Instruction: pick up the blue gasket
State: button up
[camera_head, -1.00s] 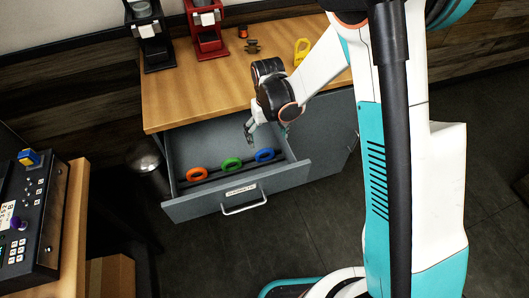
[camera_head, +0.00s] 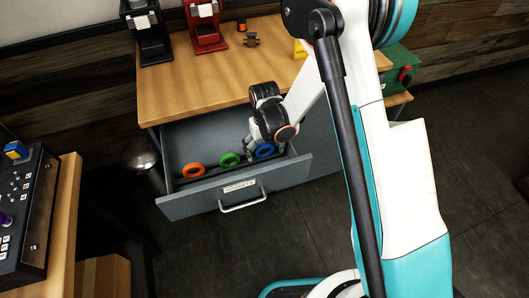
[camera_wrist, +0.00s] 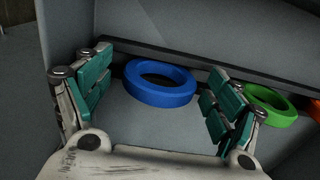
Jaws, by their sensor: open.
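The blue gasket (camera_wrist: 160,96) is a thick ring in the open drawer (camera_head: 170,207). In the wrist view it leans near a dark bar, between and beyond the two teal-padded fingers of my gripper (camera_wrist: 155,92). The fingers are open and I see no contact with the ring. In the head view the blue gasket (camera_head: 265,150) is partly hidden by my gripper (camera_head: 266,146), which is down inside the drawer beside it.
The green gasket (camera_head: 229,159) stands just left of the blue one, and close to one finger in the wrist view. An orange gasket (camera_head: 193,170) is farther left. The drawer's walls surround my gripper. The wooden counter (camera_head: 190,85) overhangs behind.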

jog(key=shift+r, duration=0.1)
jog(key=c, duration=1)
jog(key=shift+o, duration=0.2)
